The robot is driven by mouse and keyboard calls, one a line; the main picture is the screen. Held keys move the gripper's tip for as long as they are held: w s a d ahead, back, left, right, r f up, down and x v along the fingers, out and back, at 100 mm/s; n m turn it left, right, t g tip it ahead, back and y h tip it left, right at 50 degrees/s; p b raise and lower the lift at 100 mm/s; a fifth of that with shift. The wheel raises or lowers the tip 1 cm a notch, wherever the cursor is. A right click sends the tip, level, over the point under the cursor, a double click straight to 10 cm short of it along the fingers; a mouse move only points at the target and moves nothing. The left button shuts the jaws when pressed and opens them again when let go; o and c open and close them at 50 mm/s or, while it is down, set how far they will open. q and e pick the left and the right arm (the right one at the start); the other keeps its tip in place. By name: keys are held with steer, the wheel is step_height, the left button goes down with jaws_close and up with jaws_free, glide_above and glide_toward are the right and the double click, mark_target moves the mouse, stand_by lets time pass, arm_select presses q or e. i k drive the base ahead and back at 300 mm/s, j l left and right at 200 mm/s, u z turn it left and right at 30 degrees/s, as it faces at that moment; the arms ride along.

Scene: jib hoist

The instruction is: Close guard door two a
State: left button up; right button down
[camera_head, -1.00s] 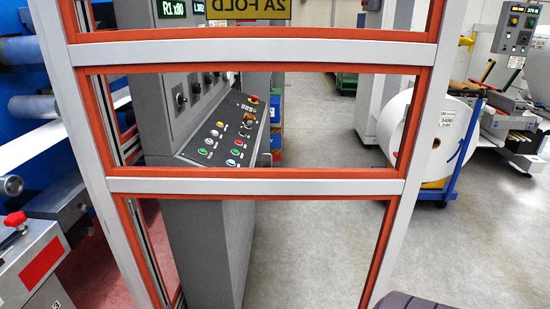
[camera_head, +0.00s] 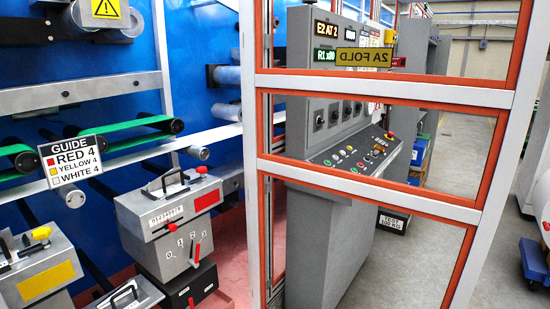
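The guard door (camera_head: 380,189) is a grey frame with orange-red inner edging and see-through panels. It stands upright across the middle and right of the head view. A yellow sign (camera_head: 363,57) on it reads "2A FOLD" mirrored, so I see it from behind. The door's left upright (camera_head: 250,150) stands beside the opening to the blue machine. The door's bottom and top are outside the picture, and I cannot make out a handle. Neither of my grippers is in view.
Behind the door stands a grey control console (camera_head: 335,155) with lit displays and buttons. At left, the blue machine (camera_head: 205,40) holds rollers, a guide sign (camera_head: 72,161) and grey boxes with handles (camera_head: 170,215). Grey floor (camera_head: 460,150) shows at right.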

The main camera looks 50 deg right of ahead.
mark_target(512, 100)
steer(key=k+l+u, duration=0.15)
steer(key=l, duration=0.25)
steer(key=l+u, duration=0.15)
steer(key=l, duration=0.25)
steer(key=k+l+u, duration=0.15)
steer(key=l, duration=0.2)
steer(key=k+l+u, duration=0.15)
steer(key=l, duration=0.2)
steer(key=k+l+u, duration=0.15)
steer(key=l, duration=0.2)
steer(key=k+l, duration=0.2)
steer(key=l, duration=0.15)
steer(key=k+l, duration=0.2)
steer(key=l, duration=0.2)
steer(key=k+l, duration=0.15)
steer(key=l, duration=0.2)
steer(key=k+l, duration=0.2)
steer(key=l, duration=0.2)
steer(key=k+l, duration=0.2)
steer(key=l, duration=0.15)
steer(key=k+l, duration=0.2)
steer(key=l, duration=0.2)
steer(key=k+l, duration=0.2)
steer(key=l, duration=0.15)
steer(key=k+l, duration=0.1)
steer(key=l, duration=0.4)
